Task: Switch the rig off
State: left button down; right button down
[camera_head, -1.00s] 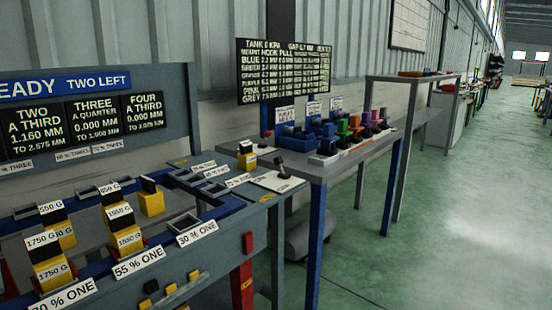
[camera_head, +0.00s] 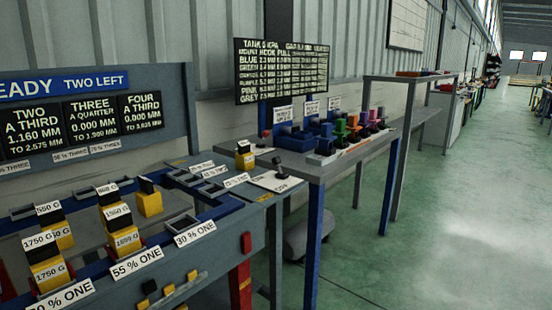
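The rig (camera_head: 215,215) is a dark blue-grey bench frame at the left. The lever looks tilted slightly left. The plate has small labels near its ends, too small to read surely. Yellow weights (camera_head: 122,220) with black tops and gram labels stand on the rig. Neither of my grippers is in view.
A table (camera_head: 317,172) with several coloured blocks (camera_head: 340,128) stands right of the rig, under a black chart board (camera_head: 282,72). A taller grey stand (camera_head: 410,78) is beyond. A red part (camera_head: 246,242) sits on the rig's front corner. Green floor (camera_head: 440,220) at the right is clear.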

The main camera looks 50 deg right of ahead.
aim_at(276, 161)
jog(key=z, duration=1.55)
jog(key=i+l, duration=0.15)
jog(key=i, duration=0.15)
jog(key=i+l, duration=0.1)
jog(key=i, duration=0.2)
